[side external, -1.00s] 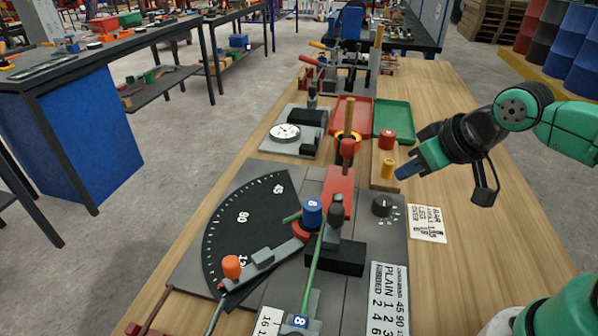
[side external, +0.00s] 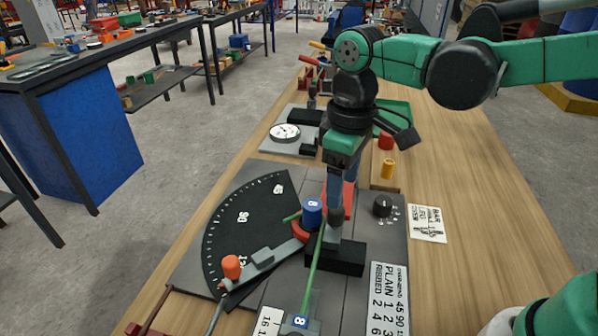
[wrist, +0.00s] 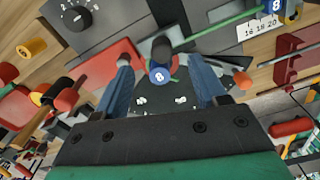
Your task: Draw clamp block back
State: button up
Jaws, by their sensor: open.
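A black block (side external: 335,257) with an upright dark knob (side external: 335,217) sits on the grey bending plate, and I take it as the clamp block. In the wrist view the knob (wrist: 161,49) shows ahead, between the lines of my two blue fingers. My gripper (side external: 339,196) points down above the knob. It is open, with its fingertips (wrist: 160,62) apart and nothing held. Whether a finger touches the knob cannot be told. The blue pin (side external: 312,212) marked 8 stands beside the knob. A green bar (side external: 314,268) runs past the block.
A red block (side external: 349,200) lies behind the knob, partly hidden by my gripper. The swing arm with an orange knob (side external: 231,267) crosses the angle dial. A black dial knob (side external: 382,206) and a yellow peg (side external: 388,169) stand to the right.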

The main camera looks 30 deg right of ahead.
aim_at(339, 210)
jog(key=shift+a+f, duration=0.1)
jog(key=shift+f, duration=2.75)
grip_shut()
